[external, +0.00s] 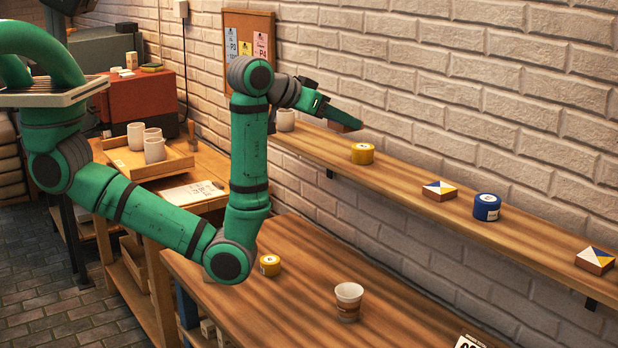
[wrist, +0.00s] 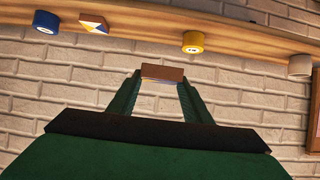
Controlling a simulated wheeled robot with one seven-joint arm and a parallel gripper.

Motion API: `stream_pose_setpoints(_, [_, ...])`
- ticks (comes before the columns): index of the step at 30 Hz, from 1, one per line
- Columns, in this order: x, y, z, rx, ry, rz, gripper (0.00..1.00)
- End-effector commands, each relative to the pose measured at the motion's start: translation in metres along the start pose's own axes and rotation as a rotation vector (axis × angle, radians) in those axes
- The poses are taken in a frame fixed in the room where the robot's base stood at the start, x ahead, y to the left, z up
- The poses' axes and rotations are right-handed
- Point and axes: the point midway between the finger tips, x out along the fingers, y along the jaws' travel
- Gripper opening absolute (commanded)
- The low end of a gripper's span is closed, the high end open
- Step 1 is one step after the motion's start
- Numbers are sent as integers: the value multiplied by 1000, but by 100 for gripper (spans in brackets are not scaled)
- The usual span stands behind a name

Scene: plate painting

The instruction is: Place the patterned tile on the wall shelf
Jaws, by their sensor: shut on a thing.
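My gripper (external: 332,112) is shut on a small reddish-brown tile (external: 346,119), held out toward the brick wall. In the wrist view the tile (wrist: 162,72) sits between the two fingertips (wrist: 160,81); its brown side shows and the patterned face is mostly hidden. The wooden wall shelf (external: 405,187) runs along the wall; the tile appears raised above its far-left part, apart from it. Two other tiles with blue, white and yellow tops lie on the shelf, one in the middle (external: 440,189) and one at the right (external: 595,259).
On the shelf stand a white cup (external: 285,121), a yellow jar (external: 362,154) and a blue jar (external: 487,207). Bare shelf lies between them. The workbench (external: 300,300) below holds a yellow jar (external: 270,265) and a striped cup (external: 348,302). A tray (external: 125,158) with cups stands left.

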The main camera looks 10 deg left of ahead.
Motion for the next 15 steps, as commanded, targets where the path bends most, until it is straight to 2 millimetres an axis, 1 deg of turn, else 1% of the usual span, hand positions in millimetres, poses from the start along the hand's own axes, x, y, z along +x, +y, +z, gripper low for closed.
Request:
stream_pose_setpoints(4, [10,2,-3,2,2,-4,20])
stream_pose_setpoints(14, [48,14,-4,2,-1,-5,20])
stream_pose_setpoints(15, [55,19,-4,2,-3,-1,20])
